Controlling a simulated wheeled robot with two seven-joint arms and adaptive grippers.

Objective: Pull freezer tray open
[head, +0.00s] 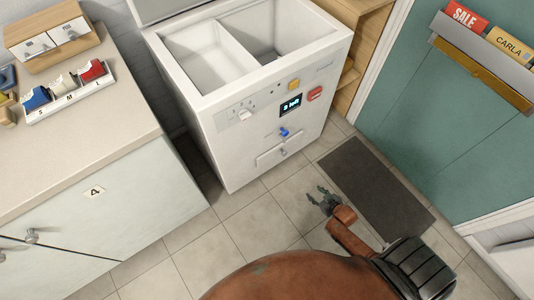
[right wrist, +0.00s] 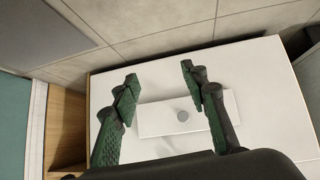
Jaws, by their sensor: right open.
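The white freezer (head: 245,130) stands against the wall with its top compartments open. My right gripper (head: 322,197) is open and empty, in front of the freezer and apart from the tray. It shows in the right wrist view too (right wrist: 158,80). My left gripper is not in view.
A counter (head: 70,160) stands at left. A dark mat (head: 375,185) lies before the teal door (head: 455,120). Tiled floor before the freezer is clear.

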